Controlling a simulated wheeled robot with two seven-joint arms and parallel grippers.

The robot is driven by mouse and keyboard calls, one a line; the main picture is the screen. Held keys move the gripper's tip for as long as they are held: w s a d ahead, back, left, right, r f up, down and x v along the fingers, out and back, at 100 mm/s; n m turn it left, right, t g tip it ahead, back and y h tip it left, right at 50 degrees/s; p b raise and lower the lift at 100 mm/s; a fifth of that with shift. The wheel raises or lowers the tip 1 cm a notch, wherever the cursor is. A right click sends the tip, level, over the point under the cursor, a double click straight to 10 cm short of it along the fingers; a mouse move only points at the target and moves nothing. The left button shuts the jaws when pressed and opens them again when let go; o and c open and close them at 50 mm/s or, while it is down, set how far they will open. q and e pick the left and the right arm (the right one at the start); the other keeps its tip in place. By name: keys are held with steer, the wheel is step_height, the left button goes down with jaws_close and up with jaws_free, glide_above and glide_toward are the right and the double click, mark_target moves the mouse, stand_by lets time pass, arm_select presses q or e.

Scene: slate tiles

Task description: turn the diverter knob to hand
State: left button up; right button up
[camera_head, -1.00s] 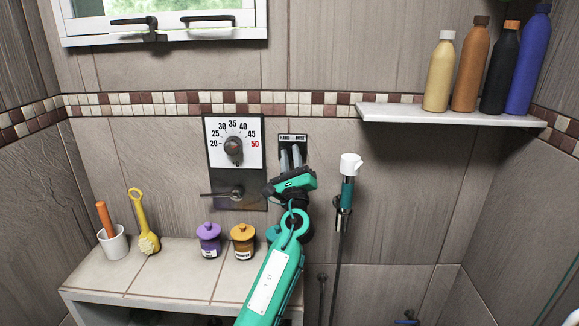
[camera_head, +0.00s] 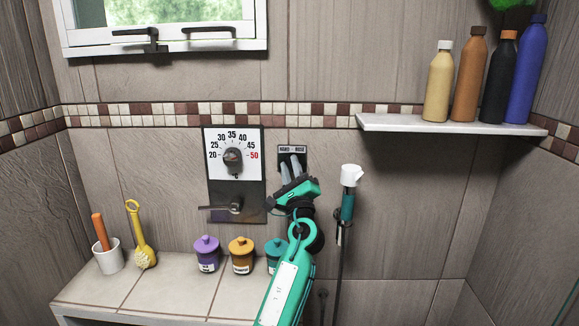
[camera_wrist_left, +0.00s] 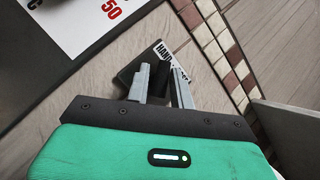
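The diverter plate (camera_head: 292,149), black with a white label that reads HAND and HOSE, is on the tiled wall right of the temperature dial. It also shows in the left wrist view (camera_wrist_left: 127,76). My left gripper (camera_head: 289,163) reaches up to the plate, its two grey fingers in front of it. In the left wrist view the fingertips (camera_wrist_left: 160,68) stand a little apart over the plate. My right gripper is not in view.
The temperature dial (camera_head: 233,158) and a lever (camera_head: 234,208) are left of the plate. A hand shower (camera_head: 348,200) hangs close on the right. Purple (camera_head: 207,255) and orange (camera_head: 241,257) jars stand on the bench below. A shelf (camera_head: 450,124) holds several bottles.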

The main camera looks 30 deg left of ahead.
arm_select(q)
steer(key=shift+o, duration=1.2)
steer(key=shift+w+d+r, duration=0.15)
steer(key=shift+d, duration=0.15)
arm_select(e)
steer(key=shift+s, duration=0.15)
arm_select(q)
steer(key=shift+a, duration=0.1)
